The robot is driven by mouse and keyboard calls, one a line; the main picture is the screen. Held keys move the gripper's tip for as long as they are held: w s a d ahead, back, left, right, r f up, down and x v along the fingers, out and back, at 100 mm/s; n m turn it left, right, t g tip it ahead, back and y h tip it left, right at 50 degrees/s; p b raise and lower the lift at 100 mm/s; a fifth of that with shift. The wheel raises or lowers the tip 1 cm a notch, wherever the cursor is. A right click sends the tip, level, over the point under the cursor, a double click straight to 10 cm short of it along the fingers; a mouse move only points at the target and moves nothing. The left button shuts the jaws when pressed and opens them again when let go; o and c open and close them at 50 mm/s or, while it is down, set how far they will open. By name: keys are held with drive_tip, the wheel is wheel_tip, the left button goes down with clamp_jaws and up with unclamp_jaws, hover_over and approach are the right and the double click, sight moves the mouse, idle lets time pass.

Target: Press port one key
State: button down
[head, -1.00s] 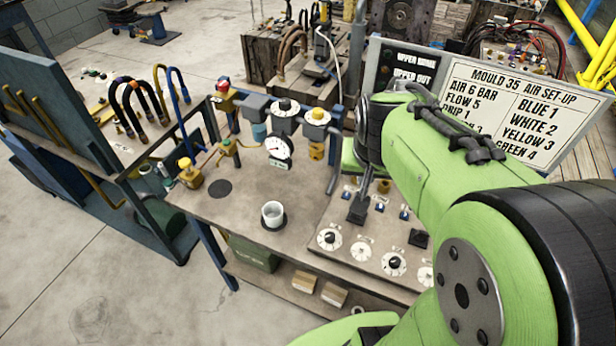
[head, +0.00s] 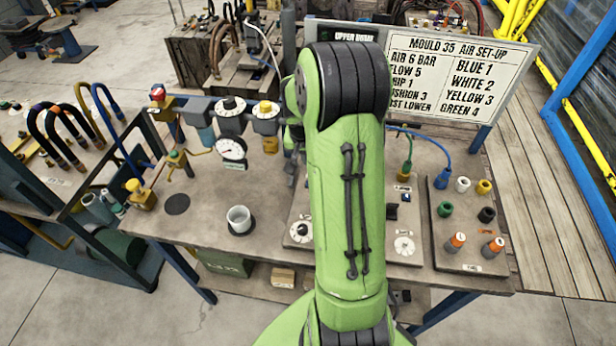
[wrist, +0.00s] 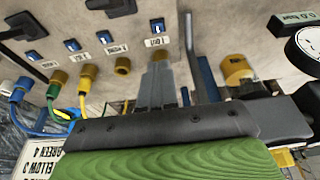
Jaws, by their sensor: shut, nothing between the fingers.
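In the wrist view, a blue key (wrist: 157,26) sits in a dark frame above a label (wrist: 157,42) that seems to read "1 OUT". My gripper (wrist: 158,58) is shut and empty; its grey fingertips appear just below that label, in line with the key. I cannot tell whether they touch the panel. More blue keys, such as one (wrist: 113,35) and another (wrist: 72,44), run to the left, with brass ports beneath. In the head view my green arm hides the gripper and most of the key panel (head: 398,262).
In the head view a sign (head: 455,85) stands behind the bench. A white cup (head: 239,220) and a pressure gauge (head: 231,149) are left of my arm. Blue and green hoses and a plug board (head: 465,225) are at right. A grey post (wrist: 190,50) stands beside the fingers.

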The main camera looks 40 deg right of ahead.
drive_tip(key=x, duration=0.6)
drive_tip(key=a+x, duration=0.1)
drive_tip(key=x, duration=0.3)
drive_tip(key=shift+s+d+f, duration=0.1)
drive_tip(key=shift+s+f, duration=0.15)
drive_tip(key=shift+f, duration=0.35)
drive_tip(key=f+b, duration=0.1)
drive_tip(key=b, duration=0.1)
drive_tip(key=shift+s+f+b, duration=0.1)
drive_tip(key=shift+f+b, duration=0.2)
drive_tip(key=shift+f, duration=0.1)
drive_tip(key=shift+s+a+f, duration=0.1)
drive_tip(key=shift+s+a, duration=0.15)
drive_tip(key=shift+s, duration=0.05)
drive_tip(key=r+p, duration=0.2)
drive_tip(key=r, duration=0.1)
drive_tip(key=w+r+p, duration=0.1)
drive_tip(key=r, duration=0.1)
drive_tip(key=shift+d, duration=0.3)
drive_tip(key=v, duration=1)
drive_tip(key=shift+s, duration=0.2)
drive_tip(key=shift+r, duration=0.1)
